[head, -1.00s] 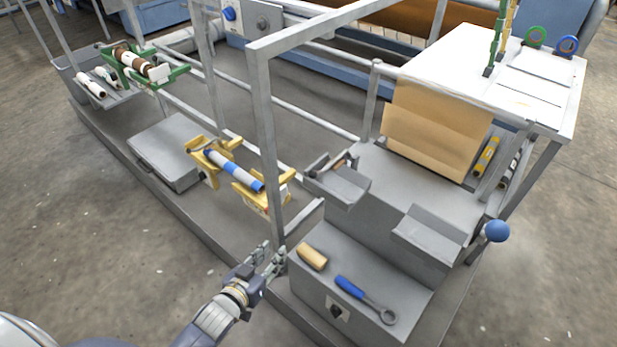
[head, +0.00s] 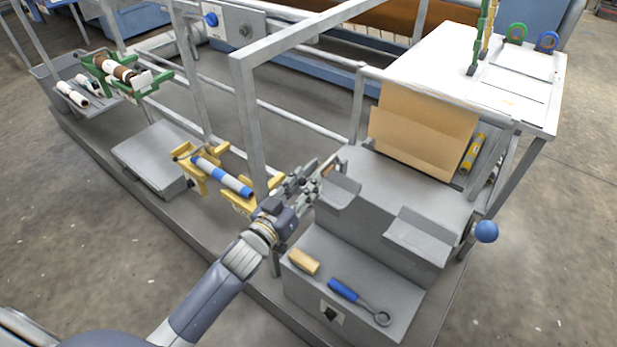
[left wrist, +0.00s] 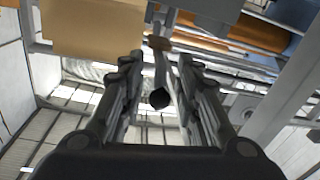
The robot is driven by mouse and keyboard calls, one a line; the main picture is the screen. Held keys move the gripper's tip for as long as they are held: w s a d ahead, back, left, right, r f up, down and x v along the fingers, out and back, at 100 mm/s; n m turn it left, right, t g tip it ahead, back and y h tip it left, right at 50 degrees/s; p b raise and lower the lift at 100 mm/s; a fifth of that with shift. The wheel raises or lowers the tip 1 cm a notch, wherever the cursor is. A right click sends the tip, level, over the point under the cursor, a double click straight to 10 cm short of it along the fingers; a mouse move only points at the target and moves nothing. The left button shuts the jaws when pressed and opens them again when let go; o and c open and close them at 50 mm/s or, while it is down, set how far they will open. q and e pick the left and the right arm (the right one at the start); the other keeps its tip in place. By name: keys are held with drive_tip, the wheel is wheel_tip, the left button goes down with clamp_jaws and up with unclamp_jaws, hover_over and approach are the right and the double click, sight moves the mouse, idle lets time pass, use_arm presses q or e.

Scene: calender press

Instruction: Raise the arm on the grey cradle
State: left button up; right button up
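The grey cradle (head: 338,190) is the pair of angled grey plates on top of the stepped grey box. Its near left plate is partly behind my left gripper (head: 314,178). In the left wrist view, a slim grey arm (left wrist: 161,72) ending in a black knob (left wrist: 159,98) shows between the fingers of my left gripper (left wrist: 160,80). The fingers stand apart on both sides of the knob, with gaps visible; I see no contact. How far the knob lies between them in depth I cannot tell. My right gripper is not in view.
A yellow cradle (head: 235,203) with a blue-and-white roll stands left of my gripper. A grey upright post (head: 247,130) rises close behind it. A blue-handled wrench (head: 345,290) and a tan block (head: 304,261) lie on the lower step. A brown sheet (head: 420,130) hangs behind the cradle.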

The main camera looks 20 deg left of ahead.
use_arm(q)
drive_tip(key=shift+x, duration=0.9)
drive_tip(key=shift+c, duration=0.2)
clamp_jaws()
